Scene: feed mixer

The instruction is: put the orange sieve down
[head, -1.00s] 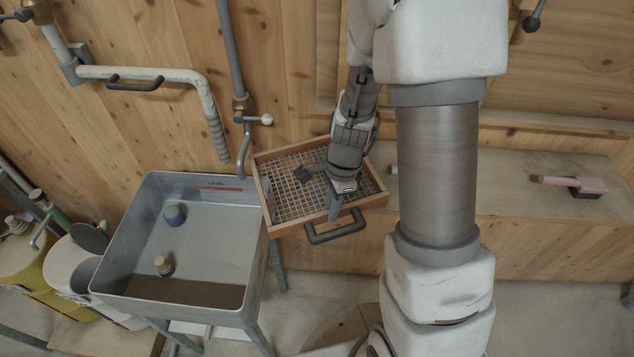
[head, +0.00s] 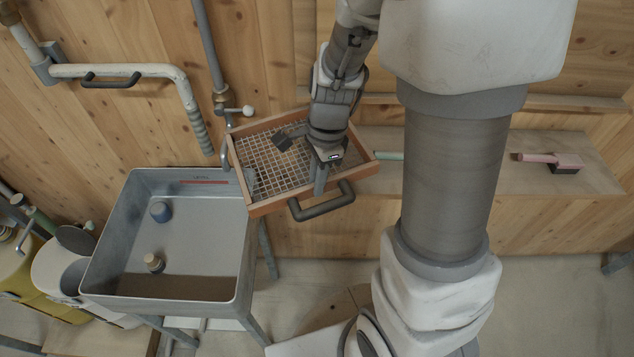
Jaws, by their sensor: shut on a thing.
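The orange sieve (head: 270,206) is a square, orange-brown wooden frame with a pale wire mesh and a dark grey handle on its near side. My gripper (head: 303,160) reaches down over it from above and is shut on the sieve. One finger shows outside the near rim, and the other is over the mesh. The sieve hangs in the air, a little tilted, to the right of the metal sink and in front of the wooden wall. My gripper hides part of the mesh and the far right rim.
A wooden bench (head: 480,179) runs along the wall at the right, holding a pink brush (head: 553,161). Much of the bench top is clear.

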